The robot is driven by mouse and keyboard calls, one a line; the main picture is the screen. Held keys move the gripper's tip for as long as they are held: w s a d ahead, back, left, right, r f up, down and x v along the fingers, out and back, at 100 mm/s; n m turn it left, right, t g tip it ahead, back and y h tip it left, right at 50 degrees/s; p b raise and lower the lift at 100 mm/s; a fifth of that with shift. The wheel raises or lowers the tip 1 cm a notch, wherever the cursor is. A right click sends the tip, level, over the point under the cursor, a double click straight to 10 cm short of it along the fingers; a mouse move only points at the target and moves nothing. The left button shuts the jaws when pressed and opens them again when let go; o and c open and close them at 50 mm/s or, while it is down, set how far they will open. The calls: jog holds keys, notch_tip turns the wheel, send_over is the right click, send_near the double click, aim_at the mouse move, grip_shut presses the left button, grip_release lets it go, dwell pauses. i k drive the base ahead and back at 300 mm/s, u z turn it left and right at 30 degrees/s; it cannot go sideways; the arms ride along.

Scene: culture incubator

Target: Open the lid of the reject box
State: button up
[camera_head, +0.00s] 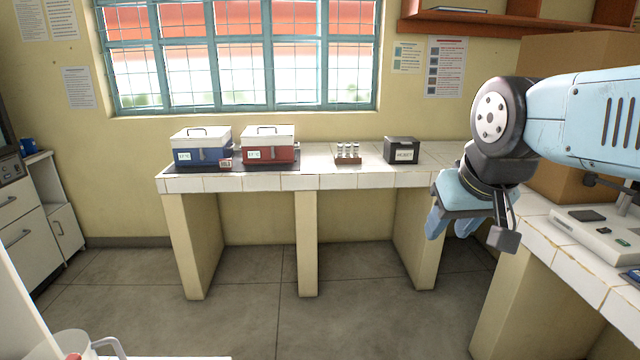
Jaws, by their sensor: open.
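The reject box (403,152) is a small black box with a label on its front. It stands on the white tiled counter below the window, right of the middle. Its dark lid looks shut. My gripper (451,232) hangs from my blue arm at the right, pointing down, in front of the counter and nearer to me than the box. Its blue fingers are apart with nothing between them. It is not touching the box.
A small rack with several vials (347,154) stands left of the box. Further left are a red box (268,151) and a blue box (200,155) with white lids. The tiled counter (340,182) turns toward me at the right, where a white device (600,236) and a cardboard-brown box (590,110) stand.

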aim_at(403, 140)
jog(key=u, duration=0.1)
jog(key=i, duration=0.9)
jog(key=z, duration=0.6)
